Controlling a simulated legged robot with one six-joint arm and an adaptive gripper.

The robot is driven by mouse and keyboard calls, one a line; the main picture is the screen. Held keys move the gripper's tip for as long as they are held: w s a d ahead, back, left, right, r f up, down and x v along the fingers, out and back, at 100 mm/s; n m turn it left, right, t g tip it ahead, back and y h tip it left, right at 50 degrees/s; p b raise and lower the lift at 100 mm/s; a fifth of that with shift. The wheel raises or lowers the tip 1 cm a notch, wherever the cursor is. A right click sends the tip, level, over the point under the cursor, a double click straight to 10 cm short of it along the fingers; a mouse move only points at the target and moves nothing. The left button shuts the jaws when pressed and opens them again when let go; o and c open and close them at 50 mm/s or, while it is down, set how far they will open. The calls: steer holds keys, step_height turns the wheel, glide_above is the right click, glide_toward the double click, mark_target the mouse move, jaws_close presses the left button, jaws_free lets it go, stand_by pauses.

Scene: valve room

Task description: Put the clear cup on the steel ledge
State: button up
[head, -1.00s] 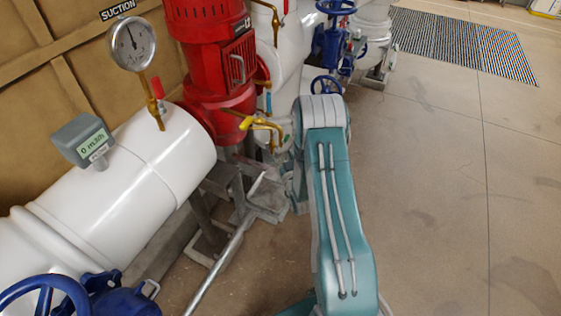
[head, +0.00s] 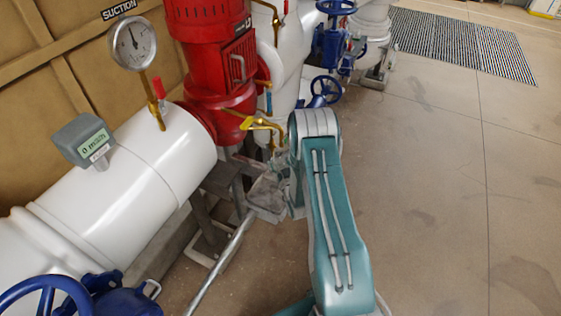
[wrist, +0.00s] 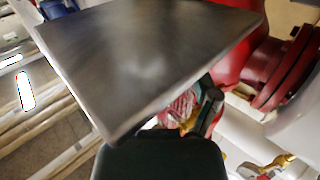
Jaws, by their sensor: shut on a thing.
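In the wrist view, my gripper (wrist: 203,118) is shut on the clear cup (wrist: 178,108). Only a small part of the cup shows, with red seen through it. The steel ledge (wrist: 150,55) is a flat grey plate filling the upper middle of the wrist view, close to the camera, and its near edge cuts across the view of the cup. I cannot tell whether cup and ledge touch. In the head view, the ledge (head: 266,201) appears as a small grey surface below the red pump, left of my arm. The gripper is largely hidden there.
The red pump (head: 212,60) and yellow-handled valve (head: 262,125) stand close behind my arm. A white pipe (head: 130,170) with a gauge (head: 133,43) runs along the left. A blue handwheel (head: 45,295) is at lower left. Floor (head: 440,200) at right is clear.

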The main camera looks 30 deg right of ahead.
steer(key=o, duration=1)
steer(key=shift+s+d, duration=0.1)
steer(key=shift+d, duration=0.5)
steer(key=shift+s+a+r, duration=0.15)
steer(key=shift+a+r, duration=0.15)
steer(key=shift+r, duration=0.25)
steer(key=s+a, duration=0.1)
steer(key=s, duration=1)
steer(key=w+a+r+n+g+y, duration=0.1)
steer(key=w+a+r+g, duration=0.15)
steer(key=r, duration=0.75)
steer(key=w+a+r+n+g, duration=0.1)
steer(key=a+r+g, duration=0.2)
steer(key=r, duration=0.8)
steer(key=s+a+r+g, duration=0.2)
steer(key=s+a+r, duration=0.1)
steer(key=s, duration=0.5)
steer(key=s+a+r+g+y, duration=0.1)
steer(key=s+a+r, duration=0.3)
steer(key=s, duration=0.5)
steer(key=s+a+r+g, duration=0.3)
steer(key=s+r, duration=0.3)
steer(key=s, duration=0.3)
steer(key=shift+s+a+m+g+y, duration=0.2)
steer(key=shift+a+m+g+y, duration=0.05)
steer(key=shift+m+g+y, duration=0.1)
